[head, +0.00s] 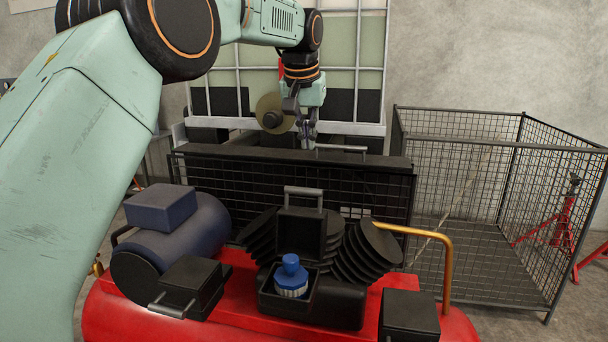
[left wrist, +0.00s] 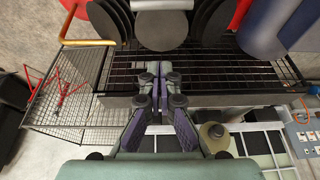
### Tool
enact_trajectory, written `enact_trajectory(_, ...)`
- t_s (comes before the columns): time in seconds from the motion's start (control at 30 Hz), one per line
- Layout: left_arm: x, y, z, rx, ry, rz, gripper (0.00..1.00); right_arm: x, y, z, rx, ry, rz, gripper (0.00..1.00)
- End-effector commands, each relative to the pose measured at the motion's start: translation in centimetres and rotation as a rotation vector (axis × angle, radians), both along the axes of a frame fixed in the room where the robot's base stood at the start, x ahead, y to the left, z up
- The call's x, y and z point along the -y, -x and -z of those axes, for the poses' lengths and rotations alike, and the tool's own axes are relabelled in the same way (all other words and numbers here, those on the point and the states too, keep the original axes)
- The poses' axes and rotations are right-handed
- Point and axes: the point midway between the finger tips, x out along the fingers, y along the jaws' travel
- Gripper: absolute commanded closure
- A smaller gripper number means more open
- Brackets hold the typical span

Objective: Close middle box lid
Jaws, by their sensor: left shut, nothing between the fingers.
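The middle box (head: 340,304) is black and sits on the red tank between two other black boxes. Its lid (head: 302,226) stands upright, open, with a grey bar handle (head: 303,191) at its top edge. A blue-capped object with a pale ribbed base (head: 291,278) is inside the box. My left gripper (head: 308,142) is shut and empty, beyond and above the lid, apart from it. In the left wrist view its fingers (left wrist: 159,76) are together, over the dark mesh. My right gripper does not show.
A left black box (head: 193,283) with a handle and a right black box (head: 408,314) flank the middle one. Black fins (head: 372,250), a brass pipe (head: 445,260) and a blue cylinder (head: 200,227) stand close by. A wire cage (head: 480,210) is at right.

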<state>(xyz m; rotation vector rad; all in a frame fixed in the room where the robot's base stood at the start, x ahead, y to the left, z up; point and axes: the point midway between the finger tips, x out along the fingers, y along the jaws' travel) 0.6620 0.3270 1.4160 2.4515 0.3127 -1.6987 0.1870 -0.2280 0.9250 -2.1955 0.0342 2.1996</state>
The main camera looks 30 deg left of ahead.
Motion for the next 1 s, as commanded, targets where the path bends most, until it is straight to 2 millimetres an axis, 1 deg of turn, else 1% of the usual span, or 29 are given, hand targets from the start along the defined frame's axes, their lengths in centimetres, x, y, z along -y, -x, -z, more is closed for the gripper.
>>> enact_trajectory(0.13,0.1,0.3,0.1,-0.004,0.0,0.0,1.0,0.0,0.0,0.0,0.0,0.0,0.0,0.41)
enact_trajectory(0.27,0.2,0.2,1.1,-0.006,0.0,-0.001,1.0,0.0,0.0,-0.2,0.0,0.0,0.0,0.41)
enact_trajectory(0.8,-0.7,-2.8,9.6,-0.006,0.001,-0.001,1.0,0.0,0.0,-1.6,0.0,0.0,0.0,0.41)
enact_trajectory(0.83,-0.7,-2.6,9.2,-0.001,0.001,-0.001,1.0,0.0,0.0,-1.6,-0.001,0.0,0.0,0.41)
enact_trajectory(1.0,-0.4,-1.5,9.3,-0.003,0.002,-0.001,1.0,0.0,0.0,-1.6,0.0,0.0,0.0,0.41)
